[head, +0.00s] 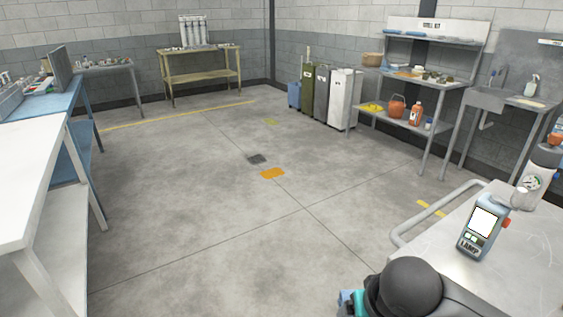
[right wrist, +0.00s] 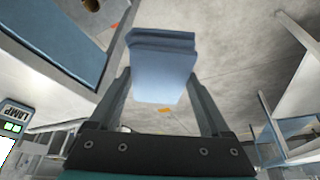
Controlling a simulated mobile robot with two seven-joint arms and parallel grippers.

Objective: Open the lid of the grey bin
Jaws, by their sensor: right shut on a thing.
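The grey bin (head: 321,93) stands upright on the floor by the back wall, between a green bin (head: 306,90) and a white bin (head: 343,99). Its lid is too small to make out clearly and looks down. My right gripper (right wrist: 161,78) is shut on a pale blue, folded-looking block (right wrist: 162,62), held between its two fingers in the right wrist view. In the head view the gripper is mostly hidden behind a dark round part of my arm at the bottom edge, far from the bin. My left gripper is not in view.
A metal cart (head: 440,238) with a handle rail, a lamp meter (head: 481,226) and a gauge bottle (head: 538,180) is close on the right. A white-topped bench (head: 35,170) stands at left. A shelf (head: 395,122) stands right of the bins.

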